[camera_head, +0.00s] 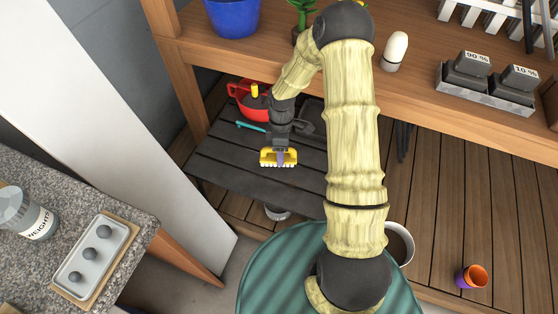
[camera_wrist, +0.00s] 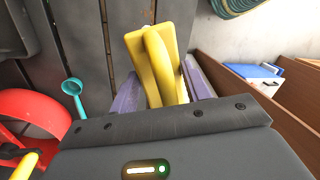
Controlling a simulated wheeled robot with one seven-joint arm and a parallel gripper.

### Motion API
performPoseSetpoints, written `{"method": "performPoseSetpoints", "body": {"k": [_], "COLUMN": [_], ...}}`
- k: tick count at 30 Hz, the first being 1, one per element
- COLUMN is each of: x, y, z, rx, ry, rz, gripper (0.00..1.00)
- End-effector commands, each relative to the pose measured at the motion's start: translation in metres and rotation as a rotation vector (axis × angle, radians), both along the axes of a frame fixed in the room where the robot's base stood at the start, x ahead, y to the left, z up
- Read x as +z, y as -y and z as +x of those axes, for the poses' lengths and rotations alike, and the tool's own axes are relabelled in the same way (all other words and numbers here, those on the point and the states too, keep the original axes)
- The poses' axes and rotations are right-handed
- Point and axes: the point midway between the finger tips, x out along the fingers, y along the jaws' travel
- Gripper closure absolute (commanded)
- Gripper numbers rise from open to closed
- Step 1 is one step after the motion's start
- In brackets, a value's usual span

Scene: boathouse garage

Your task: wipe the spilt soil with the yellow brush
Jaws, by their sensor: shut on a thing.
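The yellow brush (camera_head: 268,156) with pale bristles is at the end of my arm, over the dark slatted shelf (camera_head: 225,165). My gripper (camera_head: 282,154) is shut on it. In the wrist view the yellow brush (camera_wrist: 155,48) sits between two purple fingers of my gripper (camera_wrist: 167,92), with dark slats behind it. I cannot tell whether the bristles touch the slats. I cannot make out any spilt soil in either view; the brush and my arm hide part of the shelf.
A dark tray (camera_head: 312,118) is to the right. The wooden bench (camera_head: 440,108) stands above. The shelf's left front is clear.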

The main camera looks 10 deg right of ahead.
Motion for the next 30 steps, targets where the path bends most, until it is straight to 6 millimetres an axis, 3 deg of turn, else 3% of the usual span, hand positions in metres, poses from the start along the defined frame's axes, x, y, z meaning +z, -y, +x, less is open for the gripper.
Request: {"method": "performPoseSetpoints", "body": {"k": [6, 12, 16, 25, 30], "x": [-0.028, -0.043, -0.045, -0.046, -0.056], "y": [-0.005, -0.006, -0.006, -0.006, -0.006], "z": [-0.005, -0.004, -0.004, -0.004, -0.004], "rx": [0.657, 1.077, 1.149, 1.144, 1.142], "ry": [-0.003, -0.002, -0.001, 0.000, 0.000], "rz": [0.002, 0.002, 0.002, 0.001, 0.001], "gripper": [0.71, 0.71, 0.71, 0.71, 0.71]}}
